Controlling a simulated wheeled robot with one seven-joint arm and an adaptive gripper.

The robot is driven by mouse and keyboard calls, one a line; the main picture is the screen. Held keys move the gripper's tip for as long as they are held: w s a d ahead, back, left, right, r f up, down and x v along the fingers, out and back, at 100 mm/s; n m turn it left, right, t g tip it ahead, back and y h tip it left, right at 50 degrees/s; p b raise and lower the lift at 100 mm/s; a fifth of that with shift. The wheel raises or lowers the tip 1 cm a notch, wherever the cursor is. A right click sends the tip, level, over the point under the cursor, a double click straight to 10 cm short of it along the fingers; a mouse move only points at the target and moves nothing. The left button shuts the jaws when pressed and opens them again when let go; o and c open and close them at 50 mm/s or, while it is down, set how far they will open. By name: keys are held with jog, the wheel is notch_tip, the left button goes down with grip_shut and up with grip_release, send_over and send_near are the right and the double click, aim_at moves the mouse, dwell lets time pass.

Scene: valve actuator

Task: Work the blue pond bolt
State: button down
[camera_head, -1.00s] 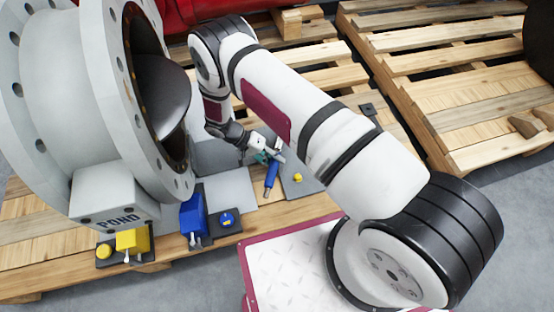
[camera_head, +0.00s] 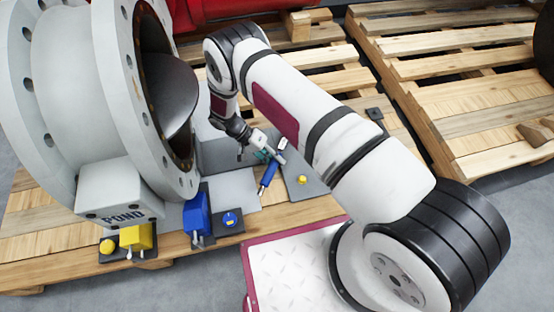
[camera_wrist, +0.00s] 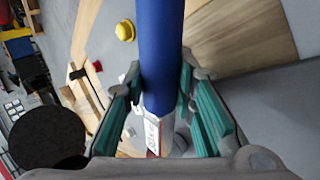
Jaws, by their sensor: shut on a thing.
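The blue pond bolt (camera_head: 268,175) is a blue rod that stands out at a tilt beside the open grey valve, over a grey plate. My gripper (camera_head: 268,156) is at its upper end. In the wrist view the blue rod (camera_wrist: 160,45) runs between the two teal finger pads of my gripper (camera_wrist: 162,108), which is shut on it. A pale, labelled part (camera_wrist: 155,132) shows below the blue. The rod's far end is out of the wrist view.
The large flanged valve (camera_head: 100,90), marked POND, fills the left. A blue switch box (camera_head: 197,214), a blue button (camera_head: 231,219), a yellow box (camera_head: 136,237) and a yellow button (camera_head: 302,180) stand nearby. Wooden pallets (camera_head: 460,110) lie behind and right.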

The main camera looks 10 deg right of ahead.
jog(key=shift+w+a+m+g+y, duration=0.3)
jog(key=shift+w+a+m, duration=0.05)
jog(key=shift+w+m, duration=0.3)
jog(key=shift+w+a, duration=0.2)
dwell(0.4)
jog(key=shift+r, duration=0.15)
jog(key=shift+s+a+r+p, duration=0.1)
jog(key=shift+r+p, duration=0.7)
jog(key=shift+r, duration=0.4)
jog(key=shift+s+a+r+p, duration=0.1)
jog(key=shift+r+p, duration=0.65)
jog(key=shift+r, duration=0.45)
jog(key=shift+d, duration=0.1)
